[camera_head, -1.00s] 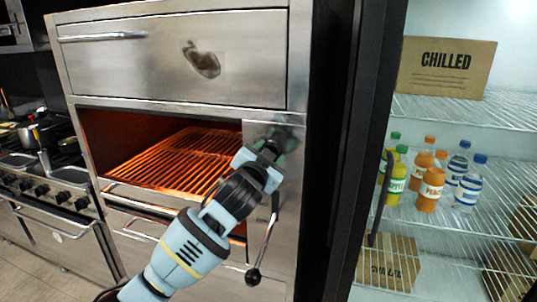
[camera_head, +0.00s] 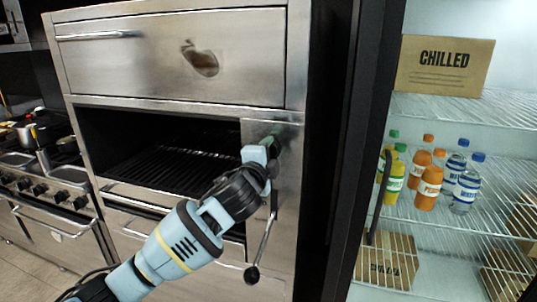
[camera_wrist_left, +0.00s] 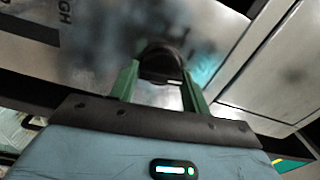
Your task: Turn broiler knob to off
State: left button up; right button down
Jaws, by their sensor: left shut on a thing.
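The broiler (camera_head: 180,105) is a steel unit with an open cavity, and its grill rack (camera_head: 185,170) is dark and unlit. The broiler knob (camera_wrist_left: 162,64) is a round black knob on the steel panel, seen in the left wrist view between green fingers. My left gripper (camera_wrist_left: 160,85) is at the panel, shut on the knob, with a finger on either side of it. In the head view the left gripper (camera_head: 270,147) and wrist hide most of the knob. My right gripper is in neither view.
A lever with a black ball end (camera_head: 252,274) hangs below the knob panel, close to my left wrist. A chilled cabinet with bottles (camera_head: 430,180) and a box marked CHILLED (camera_head: 445,65) stands to the right. A stove (camera_head: 45,190) is at the left.

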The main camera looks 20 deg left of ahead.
pick_arm(q)
jog(key=shift+f+m, duration=0.1)
jog(key=shift+m, duration=0.5)
jog(key=o, duration=1)
jog(key=shift+s, duration=0.1)
jog(key=shift+s+a, duration=0.1)
jog(key=shift+s, duration=3.75)
